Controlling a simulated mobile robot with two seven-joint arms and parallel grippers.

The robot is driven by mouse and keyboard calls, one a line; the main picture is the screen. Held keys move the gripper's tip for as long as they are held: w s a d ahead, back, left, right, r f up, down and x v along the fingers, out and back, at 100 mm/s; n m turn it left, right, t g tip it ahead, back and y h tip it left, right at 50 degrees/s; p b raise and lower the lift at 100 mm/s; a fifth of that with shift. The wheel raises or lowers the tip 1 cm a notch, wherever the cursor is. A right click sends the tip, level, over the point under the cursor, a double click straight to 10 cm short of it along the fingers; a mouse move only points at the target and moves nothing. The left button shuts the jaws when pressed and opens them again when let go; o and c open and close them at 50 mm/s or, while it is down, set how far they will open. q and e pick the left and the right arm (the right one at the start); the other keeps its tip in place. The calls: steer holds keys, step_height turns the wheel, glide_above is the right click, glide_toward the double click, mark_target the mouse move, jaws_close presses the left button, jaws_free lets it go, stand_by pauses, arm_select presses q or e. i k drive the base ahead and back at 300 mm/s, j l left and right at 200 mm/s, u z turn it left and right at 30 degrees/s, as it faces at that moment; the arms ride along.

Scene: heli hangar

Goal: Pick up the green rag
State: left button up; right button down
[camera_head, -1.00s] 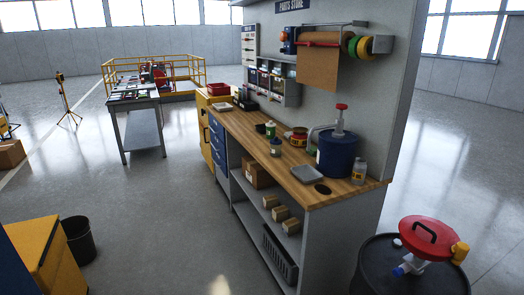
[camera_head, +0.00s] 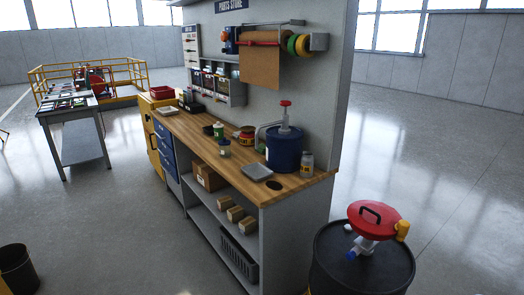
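I cannot make out a green rag for certain. A small green thing (camera_head: 261,148) shows on the wooden worktop (camera_head: 200,140), partly hidden beside the blue pump drum (camera_head: 284,150); it is too small to tell what it is. A green and white bottle (camera_head: 218,130) stands farther left on the same worktop. Neither of my grippers is in view.
A black drum (camera_head: 335,268) with a red lid (camera_head: 374,220) stands at the front right. A grey tray (camera_head: 257,172) and a small jar (camera_head: 224,148) are on the worktop. A grey table (camera_head: 75,143) stands at the left.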

mark_target(262, 146)
steer(key=j+z, duration=0.1)
steer(key=z, duration=0.4)
steer(key=i+j+z, duration=0.2)
steer(key=j+z, duration=0.2)
steer(key=j, duration=0.15)
steer(key=i+j+z, duration=0.1)
steer(key=j+z, duration=0.4)
steer(key=j, duration=0.7)
steer(key=j+z, duration=0.25)
steer(key=j, duration=3.55)
